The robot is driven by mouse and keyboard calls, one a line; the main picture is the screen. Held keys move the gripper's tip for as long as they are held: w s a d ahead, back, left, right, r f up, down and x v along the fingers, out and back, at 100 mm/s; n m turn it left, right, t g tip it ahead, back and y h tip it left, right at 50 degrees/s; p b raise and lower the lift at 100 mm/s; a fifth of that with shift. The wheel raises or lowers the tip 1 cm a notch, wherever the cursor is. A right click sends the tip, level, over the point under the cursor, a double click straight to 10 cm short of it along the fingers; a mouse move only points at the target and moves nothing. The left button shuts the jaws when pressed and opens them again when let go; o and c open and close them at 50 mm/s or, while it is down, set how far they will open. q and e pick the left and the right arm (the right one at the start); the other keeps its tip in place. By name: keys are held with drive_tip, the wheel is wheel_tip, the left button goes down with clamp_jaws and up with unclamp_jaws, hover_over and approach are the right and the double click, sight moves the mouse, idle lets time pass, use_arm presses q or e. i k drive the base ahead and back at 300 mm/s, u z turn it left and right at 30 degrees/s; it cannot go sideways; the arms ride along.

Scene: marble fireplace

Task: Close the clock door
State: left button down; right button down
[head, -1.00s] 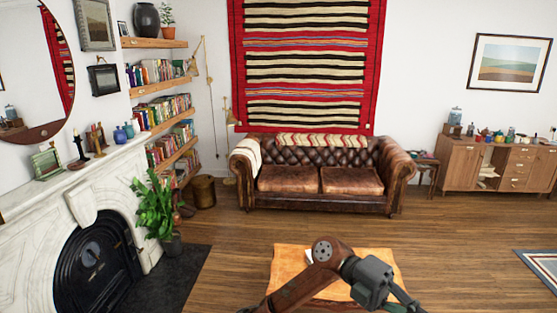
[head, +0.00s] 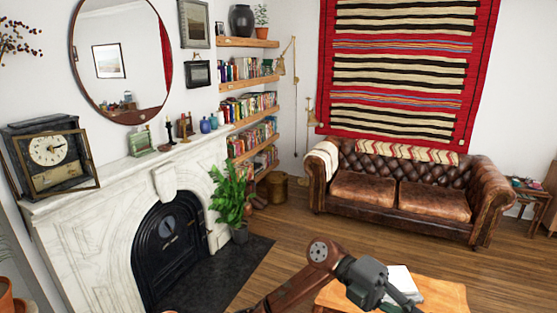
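A dark mantel clock (head: 50,149) with a pale round dial stands on the near left end of the white marble mantelpiece (head: 120,172) in the head view. Its thin brass-framed glass door (head: 93,160) shows at the front, and its frame looks offset from the case, so the door appears ajar. I cannot tell how wide it stands or which side is hinged.
A fireplace with a black arched insert (head: 170,245) and a dark hearth (head: 225,278) lies below the mantel. A potted plant (head: 230,200) stands beside it. An orange table (head: 445,296) is behind my arm. Wood floor is open before the leather sofa (head: 400,190).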

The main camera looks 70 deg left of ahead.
sight(89, 161)
drive_tip(key=u, duration=2.6)
drive_tip(key=i, duration=2)
drive_tip(key=u, duration=1.35)
